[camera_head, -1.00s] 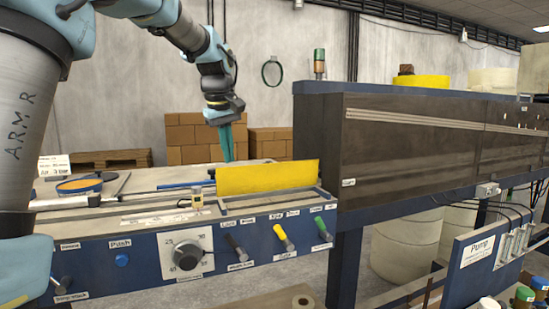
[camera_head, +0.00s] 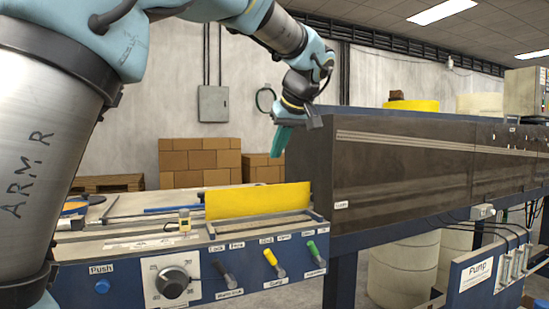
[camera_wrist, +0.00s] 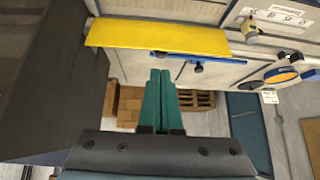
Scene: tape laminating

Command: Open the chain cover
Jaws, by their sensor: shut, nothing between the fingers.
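A long dark cover (camera_head: 400,163) with a small white label at its lower left corner runs along the right side of the machine. I take it for the chain cover, but its label is too small to read. It looks down. My gripper (camera_head: 281,152) has teal fingers and hangs near the cover's left end, above and behind the yellow plate. In the wrist view my gripper (camera_wrist: 160,73) is shut and empty, its fingers together. A dark surface, likely the cover's end (camera_wrist: 55,85), fills the left of that view.
A yellow plate (camera_head: 258,202) stands upright on the machine's bed; it shows in the wrist view too (camera_wrist: 160,38). The blue front panel has a knob (camera_head: 172,282) and several levers. Cardboard boxes (camera_head: 200,160) stand behind. A yellow item (camera_head: 412,105) shows behind the cover's top.

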